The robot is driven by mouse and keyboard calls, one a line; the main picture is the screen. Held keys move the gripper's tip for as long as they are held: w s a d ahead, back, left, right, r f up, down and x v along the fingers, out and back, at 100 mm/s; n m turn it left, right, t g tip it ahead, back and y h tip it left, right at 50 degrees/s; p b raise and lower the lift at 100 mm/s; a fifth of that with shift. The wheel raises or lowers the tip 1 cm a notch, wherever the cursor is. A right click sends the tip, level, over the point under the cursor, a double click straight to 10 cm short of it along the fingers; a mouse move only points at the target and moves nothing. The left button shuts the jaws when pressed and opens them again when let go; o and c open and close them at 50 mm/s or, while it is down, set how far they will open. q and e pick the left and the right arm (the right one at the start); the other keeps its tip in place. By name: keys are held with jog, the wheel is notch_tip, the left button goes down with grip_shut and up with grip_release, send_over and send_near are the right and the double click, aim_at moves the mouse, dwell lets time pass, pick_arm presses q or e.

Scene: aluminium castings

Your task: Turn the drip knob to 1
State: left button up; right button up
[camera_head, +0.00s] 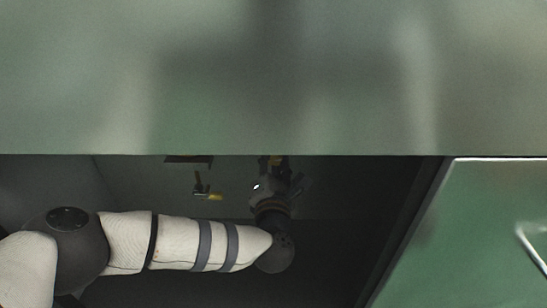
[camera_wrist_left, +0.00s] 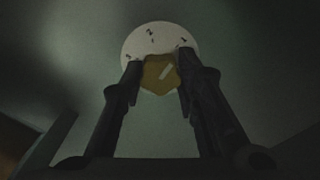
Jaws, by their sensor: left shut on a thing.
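The drip knob (camera_wrist_left: 160,76) is yellow, with a pale pointer line that slants up and to the right. It sits on a round white dial (camera_wrist_left: 150,38) with small dark digits. A 2 seems to be at the top; the right and left digits are too dim to read surely. My left gripper (camera_wrist_left: 157,72) has its two dark fingers on either side of the knob and is shut on it. In the head view my left gripper (camera_head: 274,168) reaches up, its tips partly hidden behind the green panel. My right gripper is not in view.
A large green panel (camera_head: 270,80) fills the top of the head view above a dark recess. A small yellow-handled valve (camera_head: 208,194) is on the back wall left of my gripper. A green door-like panel (camera_head: 470,240) with a pale handle (camera_head: 532,248) stands at the right.

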pick_arm(q)
jog(key=shift+m+p, duration=0.3)
jog(key=shift+m, duration=0.6)
jog(key=shift+f, duration=0.1)
jog(key=o, duration=1.2)
jog(key=s, duration=1.2)
